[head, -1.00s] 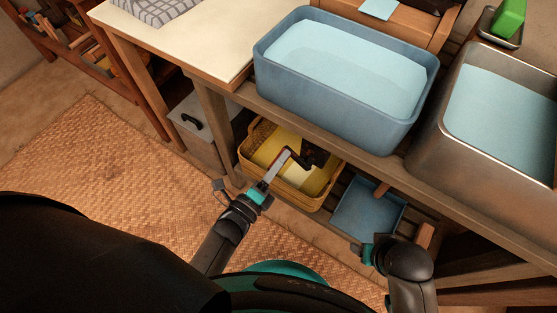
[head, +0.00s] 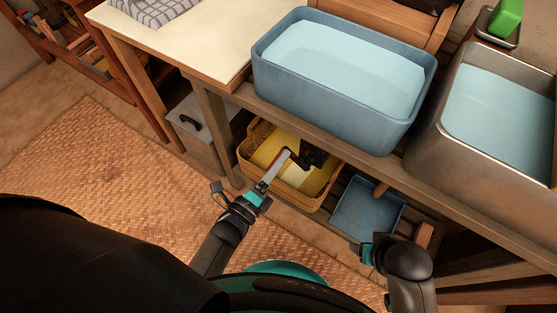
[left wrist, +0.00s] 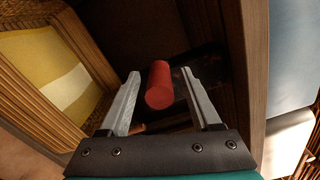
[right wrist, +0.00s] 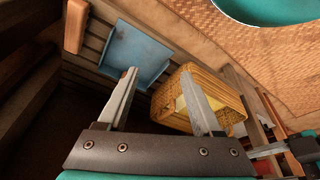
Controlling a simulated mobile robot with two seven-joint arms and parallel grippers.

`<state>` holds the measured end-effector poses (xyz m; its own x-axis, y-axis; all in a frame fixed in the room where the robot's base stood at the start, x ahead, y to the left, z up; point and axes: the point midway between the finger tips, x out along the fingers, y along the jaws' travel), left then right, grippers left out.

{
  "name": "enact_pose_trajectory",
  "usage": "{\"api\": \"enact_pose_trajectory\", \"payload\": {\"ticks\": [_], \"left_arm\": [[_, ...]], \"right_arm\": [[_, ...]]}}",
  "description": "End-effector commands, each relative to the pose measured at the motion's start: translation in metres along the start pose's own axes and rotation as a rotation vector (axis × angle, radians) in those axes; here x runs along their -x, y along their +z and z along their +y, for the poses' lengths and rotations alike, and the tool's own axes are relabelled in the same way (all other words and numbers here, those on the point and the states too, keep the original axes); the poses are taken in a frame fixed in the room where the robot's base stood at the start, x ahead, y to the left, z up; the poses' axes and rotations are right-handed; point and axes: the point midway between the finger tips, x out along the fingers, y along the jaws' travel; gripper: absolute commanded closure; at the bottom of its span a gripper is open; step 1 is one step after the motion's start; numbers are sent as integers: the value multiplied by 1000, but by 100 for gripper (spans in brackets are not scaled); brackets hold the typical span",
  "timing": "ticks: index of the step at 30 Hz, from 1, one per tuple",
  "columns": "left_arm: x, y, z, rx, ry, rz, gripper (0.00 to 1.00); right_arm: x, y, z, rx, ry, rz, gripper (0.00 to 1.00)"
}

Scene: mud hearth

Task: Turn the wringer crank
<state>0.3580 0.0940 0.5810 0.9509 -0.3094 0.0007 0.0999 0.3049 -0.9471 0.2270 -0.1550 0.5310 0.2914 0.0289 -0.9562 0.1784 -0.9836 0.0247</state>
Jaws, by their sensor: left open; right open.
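The crank shows in the left wrist view as a red cylindrical grip (left wrist: 158,86) on a dark crank arm. In the head view the dark crank arm (head: 298,160) is below the worktop edge, in front of the yellow-lined basket. My left gripper (left wrist: 160,74) is open, with one finger on each side of the red grip. Gaps show between grip and fingers, and I cannot tell the depth. In the head view the left gripper (head: 275,168) partly covers the grip. My right gripper (right wrist: 159,72) is open and empty, facing the lower shelf.
A blue tub of water (head: 340,115) and a metal tub (head: 430,135) stand above. The wicker basket (head: 244,168) and a blue tray (head: 368,210) are on the lower shelf. A wooden post (left wrist: 247,60) stands right of the grip. The woven mat (head: 90,170) is clear.

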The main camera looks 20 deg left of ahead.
Motion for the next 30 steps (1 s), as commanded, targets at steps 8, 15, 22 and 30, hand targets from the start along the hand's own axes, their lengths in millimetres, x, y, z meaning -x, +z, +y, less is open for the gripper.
{"api": "enact_pose_trajectory", "payload": {"ticks": [8,15,22,30], "left_arm": [[52,0,0,0,7,2,36],[108,0,0,-1,5,1,36],[141,0,0,0,2,-1,36],[149,0,0,-1,-1,-1,36]], "right_arm": [[-17,16,0,0,-1,-37,33],[-29,29,-1,2,-2,-61,33],[-34,35,-1,3,-3,-69,33],[-35,37,-1,3,-3,-72,33]]}}
